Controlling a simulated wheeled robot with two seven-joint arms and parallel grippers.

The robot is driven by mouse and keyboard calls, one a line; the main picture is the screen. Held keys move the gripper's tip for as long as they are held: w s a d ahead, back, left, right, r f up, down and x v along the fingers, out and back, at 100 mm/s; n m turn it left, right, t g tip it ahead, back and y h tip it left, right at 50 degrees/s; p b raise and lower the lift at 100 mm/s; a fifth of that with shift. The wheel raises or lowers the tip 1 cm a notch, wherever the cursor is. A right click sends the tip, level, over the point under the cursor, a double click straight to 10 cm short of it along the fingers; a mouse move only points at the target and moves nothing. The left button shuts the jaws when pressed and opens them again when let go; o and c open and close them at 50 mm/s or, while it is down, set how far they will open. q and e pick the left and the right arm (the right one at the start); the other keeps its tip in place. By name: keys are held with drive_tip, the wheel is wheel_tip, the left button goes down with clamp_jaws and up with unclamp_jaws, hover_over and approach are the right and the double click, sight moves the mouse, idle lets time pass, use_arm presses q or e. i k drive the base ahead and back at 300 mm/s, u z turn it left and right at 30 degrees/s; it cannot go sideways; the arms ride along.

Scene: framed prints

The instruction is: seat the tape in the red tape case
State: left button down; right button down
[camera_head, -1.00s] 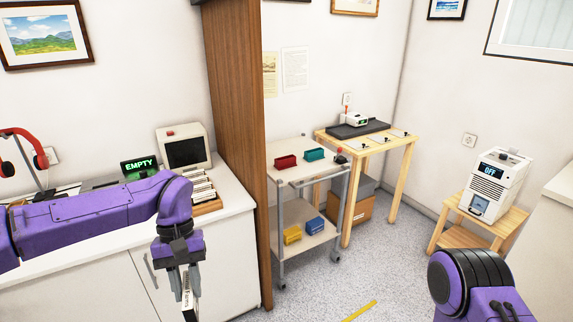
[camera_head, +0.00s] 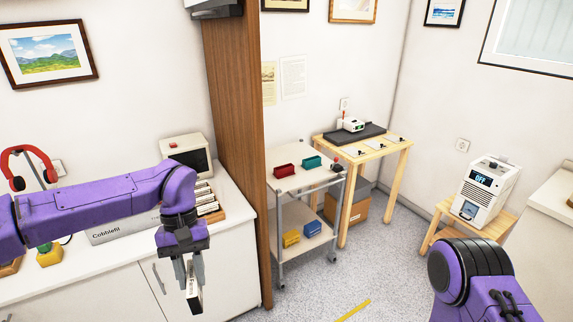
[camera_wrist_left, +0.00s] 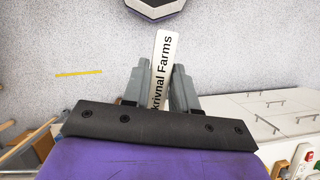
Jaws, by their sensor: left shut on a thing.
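My left gripper (camera_head: 191,272) is shut on a tape (camera_head: 194,299) with a white label, which hangs down from the fingers in front of the counter. In the left wrist view the tape (camera_wrist_left: 161,72) stands between the two grey fingers, and its label reads "krivnal Farms", partly hidden. The red tape case (camera_head: 287,170) sits on the top shelf of the trolley, to the right of the gripper and apart from it. The inside of the case is too small to make out. My right gripper is out of view; only part of the right arm shows at lower right.
A teal case (camera_head: 312,162) stands beside the red one; yellow (camera_head: 291,238) and blue (camera_head: 313,228) cases are on the trolley's lower shelf. A tall wooden panel (camera_head: 237,150) stands between the counter (camera_head: 238,232) and trolley (camera_head: 331,182). Open floor (camera_head: 310,290) lies in front.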

sight(284, 174)
drive_tip(key=z, duration=1.1)
drive_tip(key=i, duration=4.15)
drive_tip(key=u, duration=2.65)
drive_tip(key=i, duration=0.5)
drive_tip(key=u, duration=0.1)
